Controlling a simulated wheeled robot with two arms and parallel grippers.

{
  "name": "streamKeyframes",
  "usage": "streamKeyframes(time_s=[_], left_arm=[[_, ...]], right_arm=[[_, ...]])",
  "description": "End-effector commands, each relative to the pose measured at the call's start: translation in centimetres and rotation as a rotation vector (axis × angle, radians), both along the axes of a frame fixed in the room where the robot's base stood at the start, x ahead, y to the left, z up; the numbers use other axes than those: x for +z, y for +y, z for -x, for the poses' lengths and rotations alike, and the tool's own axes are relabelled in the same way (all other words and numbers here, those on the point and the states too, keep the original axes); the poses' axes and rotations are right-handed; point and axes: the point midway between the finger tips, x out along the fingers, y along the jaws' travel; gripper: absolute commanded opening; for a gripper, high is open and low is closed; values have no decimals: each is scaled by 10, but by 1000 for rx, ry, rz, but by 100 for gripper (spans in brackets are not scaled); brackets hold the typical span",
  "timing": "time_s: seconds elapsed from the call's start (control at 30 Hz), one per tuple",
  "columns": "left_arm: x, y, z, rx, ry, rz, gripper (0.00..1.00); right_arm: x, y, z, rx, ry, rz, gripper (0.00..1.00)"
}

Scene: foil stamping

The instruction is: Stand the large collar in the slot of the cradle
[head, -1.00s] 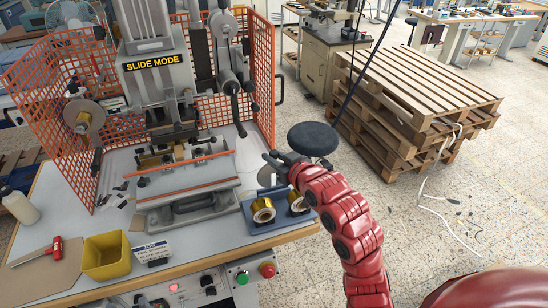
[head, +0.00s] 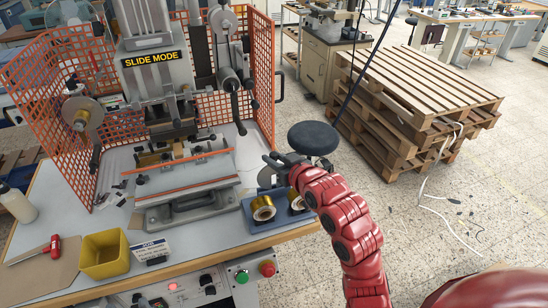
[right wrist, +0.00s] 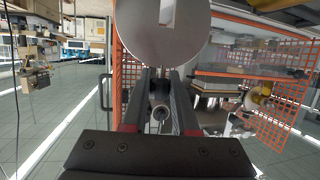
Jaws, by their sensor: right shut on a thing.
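My right gripper (head: 271,163) is at the right end of the press table, above the back of a blue holder (head: 277,228). In the right wrist view its two fingers (right wrist: 160,76) are shut on a large flat grey disc with a slit, which looks like the large collar (right wrist: 150,38). The collar (head: 265,178) shows small in the head view, below the fingertips. The blue holder, perhaps the cradle, carries two gold foil rolls (head: 263,209); its slot is hidden or too small to tell. I cannot tell whether the collar touches it. My left gripper is out of view.
The press (head: 160,85) with its orange mesh guard (head: 265,85) stands behind and left. Its grey bed (head: 190,190) is close to the holder's left side. A yellow bin (head: 105,255) is at the front left. A black stool (head: 313,138) stands beyond the table.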

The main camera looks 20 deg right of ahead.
Motion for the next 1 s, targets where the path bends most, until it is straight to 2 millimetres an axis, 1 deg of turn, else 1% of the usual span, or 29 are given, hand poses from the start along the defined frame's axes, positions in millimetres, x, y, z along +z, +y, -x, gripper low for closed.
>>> streamKeyframes(time_s=[1.0], left_arm=[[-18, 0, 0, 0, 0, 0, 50]], right_arm=[[-26, 0, 0, 0, -2, 0, 0]])
